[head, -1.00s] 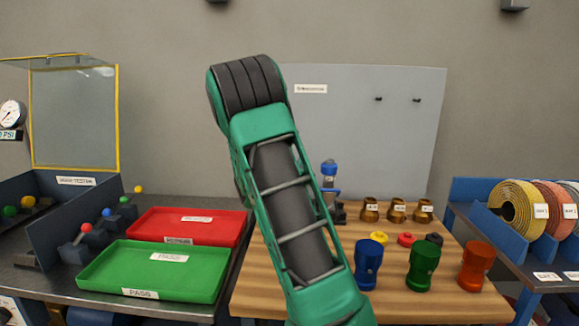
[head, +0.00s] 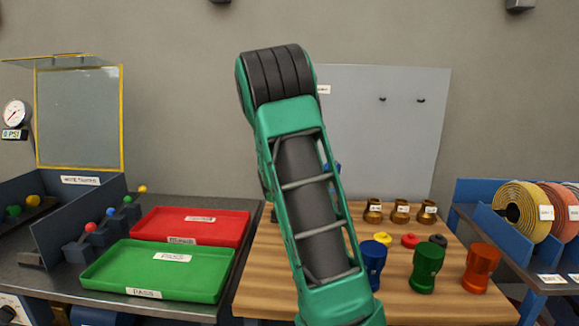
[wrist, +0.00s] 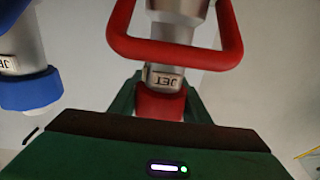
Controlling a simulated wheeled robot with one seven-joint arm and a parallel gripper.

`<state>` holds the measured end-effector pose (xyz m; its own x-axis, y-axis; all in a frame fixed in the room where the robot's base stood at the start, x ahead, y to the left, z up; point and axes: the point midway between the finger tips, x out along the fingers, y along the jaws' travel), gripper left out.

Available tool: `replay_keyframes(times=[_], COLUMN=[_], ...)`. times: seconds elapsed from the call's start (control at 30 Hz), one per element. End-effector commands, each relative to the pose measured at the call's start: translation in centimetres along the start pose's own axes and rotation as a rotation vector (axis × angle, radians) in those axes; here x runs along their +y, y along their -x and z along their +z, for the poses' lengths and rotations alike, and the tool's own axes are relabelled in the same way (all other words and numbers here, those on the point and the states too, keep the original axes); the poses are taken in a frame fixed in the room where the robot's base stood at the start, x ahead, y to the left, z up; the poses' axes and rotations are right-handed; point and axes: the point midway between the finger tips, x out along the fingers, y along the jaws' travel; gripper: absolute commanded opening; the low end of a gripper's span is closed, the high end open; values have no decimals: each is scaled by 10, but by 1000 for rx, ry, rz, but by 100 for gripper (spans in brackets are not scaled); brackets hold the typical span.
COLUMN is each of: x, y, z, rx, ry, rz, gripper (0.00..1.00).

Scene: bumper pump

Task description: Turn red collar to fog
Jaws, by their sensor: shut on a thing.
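In the wrist view a metal nozzle (wrist: 172,55) hangs with a red loop handle (wrist: 120,35) around it. Its label (wrist: 163,77) reads JET, upside down in this view. Below the label is the red collar (wrist: 160,103). My gripper (wrist: 160,98) is shut on the red collar, with a green finger on each side of it. The collar's lower part is hidden by my gripper's body. In the head view my green arm covers the gripper and the red nozzle.
A second nozzle with a blue collar (wrist: 30,90), also labelled JET, is left in the wrist view. The wooden bench (head: 262,285) holds blue (head: 373,262), green (head: 426,268) and orange (head: 481,268) parts and brass fittings (head: 400,212). Green (head: 95,277) and red (head: 140,228) trays lie left.

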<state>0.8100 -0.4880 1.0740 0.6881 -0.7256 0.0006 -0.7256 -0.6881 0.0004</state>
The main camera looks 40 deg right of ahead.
Motion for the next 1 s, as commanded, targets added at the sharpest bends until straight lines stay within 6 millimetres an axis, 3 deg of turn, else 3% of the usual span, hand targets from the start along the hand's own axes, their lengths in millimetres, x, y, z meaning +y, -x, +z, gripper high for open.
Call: replay_keyframes(times=[0.03,0.1,0.47,1.0], x=[-1,-1,-1,-3], y=[0,0,4,90], z=[1,1,1,2], rx=[-2,-2,-1,-3], ry=[0,0,0,2], rz=[-1,-1,-1,-3], gripper=[48,62,62,62])
